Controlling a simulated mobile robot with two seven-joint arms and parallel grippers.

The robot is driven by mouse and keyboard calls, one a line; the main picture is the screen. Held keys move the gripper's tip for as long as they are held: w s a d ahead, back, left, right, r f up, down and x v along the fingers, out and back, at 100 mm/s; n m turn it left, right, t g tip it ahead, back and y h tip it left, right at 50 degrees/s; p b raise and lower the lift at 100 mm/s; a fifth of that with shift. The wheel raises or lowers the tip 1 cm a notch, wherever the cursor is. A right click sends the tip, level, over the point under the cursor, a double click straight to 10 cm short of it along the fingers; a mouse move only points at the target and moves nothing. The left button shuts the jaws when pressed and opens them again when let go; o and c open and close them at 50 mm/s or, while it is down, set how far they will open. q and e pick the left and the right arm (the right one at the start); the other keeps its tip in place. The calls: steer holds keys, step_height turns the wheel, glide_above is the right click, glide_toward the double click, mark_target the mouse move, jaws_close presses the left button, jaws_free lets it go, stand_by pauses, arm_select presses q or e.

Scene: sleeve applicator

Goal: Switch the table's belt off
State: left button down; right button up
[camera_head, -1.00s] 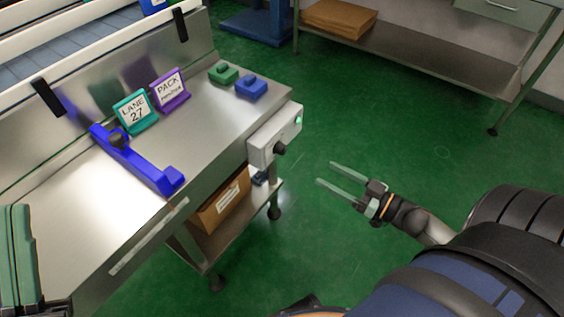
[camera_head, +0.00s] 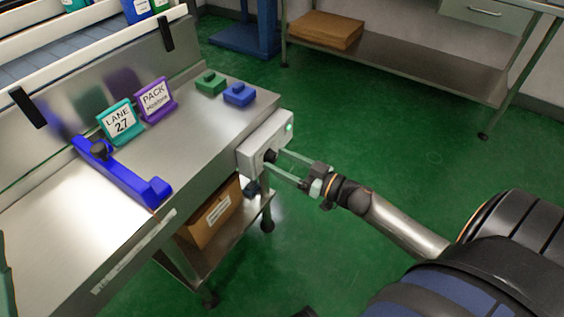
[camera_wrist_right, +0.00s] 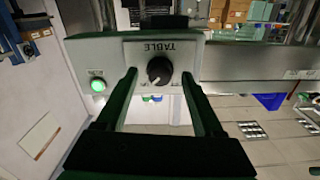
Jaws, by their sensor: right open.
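A light grey control box (camera_head: 262,142) is fixed to the table's front edge at its right end. It carries a black round knob (camera_head: 270,156) and a lit green lamp (camera_head: 290,128). In the right wrist view, the box appears upside down with the label TABLE, the knob (camera_wrist_right: 159,70) and the glowing green lamp (camera_wrist_right: 98,85). My right gripper (camera_head: 279,160) is open at the box, its fingers apart on either side of the knob. I cannot tell whether the fingertips reach past the knob's face. A green sliver at the far left edge may be my left gripper.
The steel table (camera_head: 185,125) holds a teal LANE 27 sign (camera_head: 117,122), a purple PACK sign (camera_head: 155,100), a blue bracket (camera_head: 125,178), and green (camera_head: 211,83) and blue (camera_head: 239,94) blocks. A cardboard box (camera_head: 210,213) sits on the lower shelf. The green floor right of the table is clear.

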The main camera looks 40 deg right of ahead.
jaws_close()
stand_by(0.5)
